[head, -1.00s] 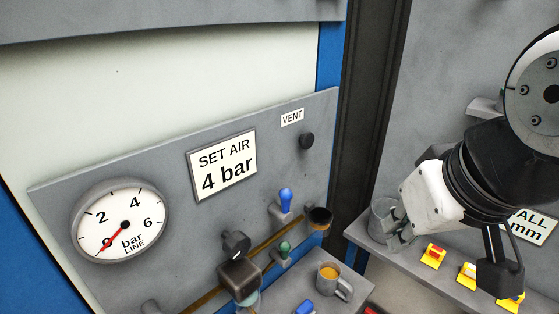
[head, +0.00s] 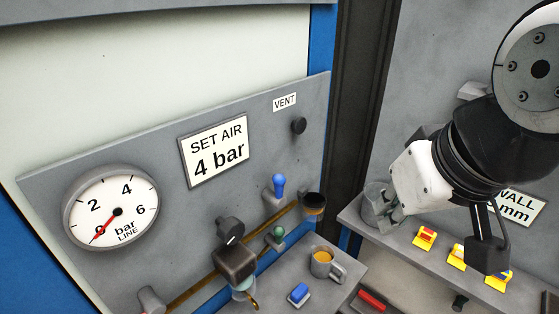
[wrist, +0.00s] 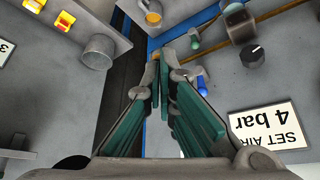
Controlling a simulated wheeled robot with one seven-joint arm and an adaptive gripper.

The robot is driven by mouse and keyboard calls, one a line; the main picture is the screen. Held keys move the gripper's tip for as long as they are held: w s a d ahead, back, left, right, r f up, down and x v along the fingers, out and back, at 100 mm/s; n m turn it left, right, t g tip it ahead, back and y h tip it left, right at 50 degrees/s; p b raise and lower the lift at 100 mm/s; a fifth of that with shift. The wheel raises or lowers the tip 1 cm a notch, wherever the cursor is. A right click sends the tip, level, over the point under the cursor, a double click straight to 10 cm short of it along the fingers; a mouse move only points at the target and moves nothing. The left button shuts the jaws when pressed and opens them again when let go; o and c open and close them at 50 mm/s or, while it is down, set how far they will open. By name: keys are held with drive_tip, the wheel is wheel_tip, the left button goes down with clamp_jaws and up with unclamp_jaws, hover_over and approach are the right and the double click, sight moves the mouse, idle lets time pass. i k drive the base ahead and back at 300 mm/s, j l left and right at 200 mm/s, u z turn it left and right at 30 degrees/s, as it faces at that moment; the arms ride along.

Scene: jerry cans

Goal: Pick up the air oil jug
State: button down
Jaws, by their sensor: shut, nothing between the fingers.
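The likely air oil jug (head: 324,266) is a small grey jug with a handle on its right and amber liquid inside. It stands upright on a grey shelf (head: 330,295) below the gauge panel. In the wrist view the jug (wrist: 152,18) shows at the top edge, partly cut off, beyond my fingertips. My gripper (head: 388,214) is up and to the right of the jug in the head view, apart from it. In the wrist view its teal-padded fingers (wrist: 165,78) are shut and empty.
A blue block (head: 299,293) sits left of the jug. A grey cup (wrist: 98,52) and yellow-and-red items (head: 424,238) occupy the right shelf. A dark post (head: 357,110) separates the panels.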

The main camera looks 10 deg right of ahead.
sight(323, 256)
drive_tip(key=z, duration=1.45)
drive_tip(key=k+j+z, duration=0.3)
drive_tip(key=k+z, duration=0.15)
drive_tip(key=k+j+z, duration=0.1)
drive_tip(key=k+z, duration=0.35)
drive_tip(key=k, duration=0.2)
